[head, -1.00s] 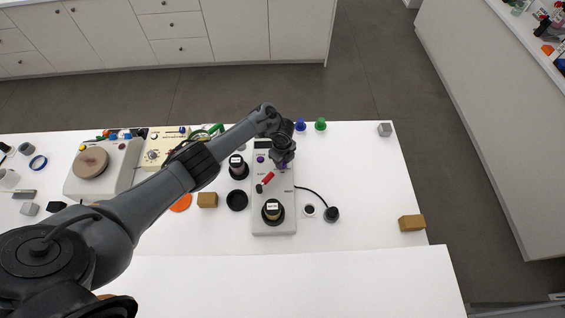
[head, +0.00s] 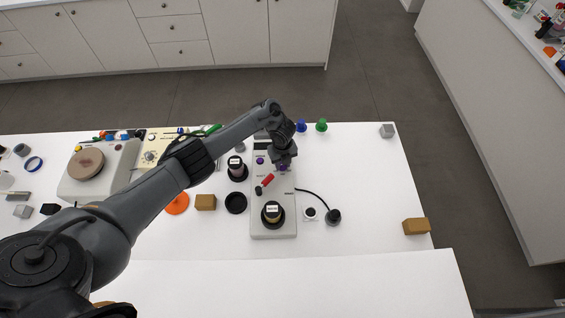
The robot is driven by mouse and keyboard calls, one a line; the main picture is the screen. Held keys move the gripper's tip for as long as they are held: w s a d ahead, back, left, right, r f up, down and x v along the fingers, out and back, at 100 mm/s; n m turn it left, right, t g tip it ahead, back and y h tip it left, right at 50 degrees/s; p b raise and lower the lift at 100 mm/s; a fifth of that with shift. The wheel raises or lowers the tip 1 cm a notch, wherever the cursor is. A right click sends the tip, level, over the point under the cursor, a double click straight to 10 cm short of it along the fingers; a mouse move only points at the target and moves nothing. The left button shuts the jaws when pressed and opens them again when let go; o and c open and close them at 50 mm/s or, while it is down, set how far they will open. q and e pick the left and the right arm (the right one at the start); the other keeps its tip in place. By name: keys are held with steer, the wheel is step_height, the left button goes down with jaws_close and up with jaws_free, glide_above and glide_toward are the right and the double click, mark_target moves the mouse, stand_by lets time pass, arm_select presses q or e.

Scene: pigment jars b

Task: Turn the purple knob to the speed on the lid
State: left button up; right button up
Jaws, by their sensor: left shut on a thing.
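A long grey device (head: 286,229) lies on the white table, with a small purple part (head: 260,160) at its upper left. My left gripper (head: 284,164) points down over the device's upper right and is shut on a purple knob (head: 283,168), which is mostly hidden by the fingers. A dark jar with a white label on its lid (head: 272,209) stands on the near end of the device. Another dark jar with a labelled lid (head: 235,162) stands left of the device. The writing on both labels is too small to read. My right gripper is not in view.
A red switch (head: 267,180) sits on the device. Blue (head: 301,126) and green (head: 321,125) pieces stand behind. A tan block (head: 205,202) lies left; the table's right side is mostly clear.

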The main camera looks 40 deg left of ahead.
arm_select(q)
steer(key=o, duration=1.1)
steer(key=shift+c, duration=0.2)
step_height(320, 180, up, 5)
steer(key=shift+p, duration=0.35)
steer(key=shift+r+p, duration=2.05)
steer(key=shift+r, duration=0.85)
